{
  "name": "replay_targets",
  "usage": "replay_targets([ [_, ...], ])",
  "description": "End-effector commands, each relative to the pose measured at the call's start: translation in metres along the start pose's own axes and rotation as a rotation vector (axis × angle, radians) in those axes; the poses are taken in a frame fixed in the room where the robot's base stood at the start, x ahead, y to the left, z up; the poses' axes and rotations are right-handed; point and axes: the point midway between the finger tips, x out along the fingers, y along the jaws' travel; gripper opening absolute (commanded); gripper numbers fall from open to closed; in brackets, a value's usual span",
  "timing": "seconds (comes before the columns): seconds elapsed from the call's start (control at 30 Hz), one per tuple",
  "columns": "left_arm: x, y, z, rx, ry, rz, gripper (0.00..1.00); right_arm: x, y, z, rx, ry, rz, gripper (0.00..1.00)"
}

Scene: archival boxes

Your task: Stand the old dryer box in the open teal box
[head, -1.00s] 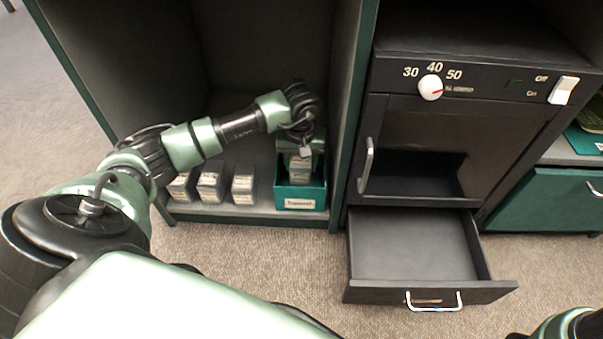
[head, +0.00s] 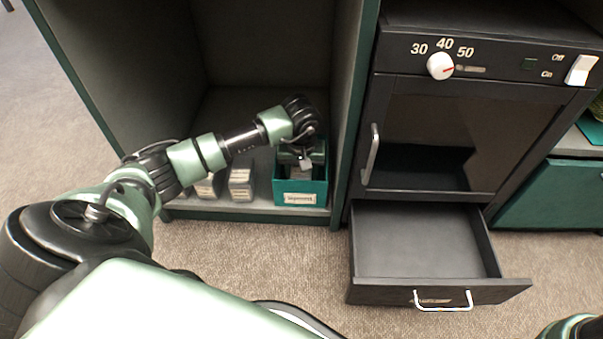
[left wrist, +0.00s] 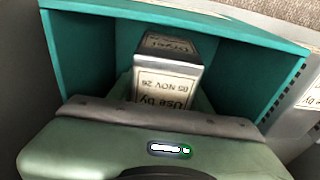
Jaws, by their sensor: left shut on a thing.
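The old dryer box (head: 301,173) is small and grey with pale labels. In the left wrist view the dryer box (left wrist: 168,86) shows "Dryer" and "Use by 05 NOV 26" and sits between the walls of the open teal box (left wrist: 75,60). The teal box (head: 281,187) stands on the cabinet floor at its right side, a white label on its front. My left gripper (head: 302,160) is over the teal box, shut on the dryer box. Its fingertips and the dryer box's bottom are hidden, so I cannot tell whether it touches the floor. My right gripper is out of view.
Similar grey boxes (head: 241,184) stand left of the teal box, partly behind my arm. The cabinet's right wall (head: 353,120) is close beside the teal box. An open, empty black drawer (head: 420,240) juts out below the black oven-like unit (head: 440,130).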

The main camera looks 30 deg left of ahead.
Motion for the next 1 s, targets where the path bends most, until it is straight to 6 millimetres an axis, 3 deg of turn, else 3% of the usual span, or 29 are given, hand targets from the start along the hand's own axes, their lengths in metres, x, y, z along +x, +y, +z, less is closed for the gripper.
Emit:
replay_targets([
  [0.13,0.007,0.0,0.001,0.0,0.0,-0.001,0.0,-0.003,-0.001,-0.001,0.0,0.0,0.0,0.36],
  [0.17,0.007,0.0,0.002,0.001,-0.001,-0.001,0.55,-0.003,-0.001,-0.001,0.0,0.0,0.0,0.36],
  [0.2,0.007,-0.001,0.002,0.001,-0.002,-0.002,0.66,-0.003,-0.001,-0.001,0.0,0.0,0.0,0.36],
  [0.23,0.008,-0.001,0.002,0.001,-0.003,-0.003,0.71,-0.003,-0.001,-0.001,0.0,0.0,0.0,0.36],
  [0.57,0.005,-0.004,0.003,0.0,-0.008,-0.013,0.71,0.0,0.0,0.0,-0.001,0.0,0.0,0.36],
  [0.67,-0.009,-0.005,0.001,0.001,-0.006,-0.015,0.71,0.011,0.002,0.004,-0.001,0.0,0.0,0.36],
  [1.0,-0.088,-0.002,-0.002,0.001,-0.001,-0.006,0.71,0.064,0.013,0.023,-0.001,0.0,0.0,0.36],
])
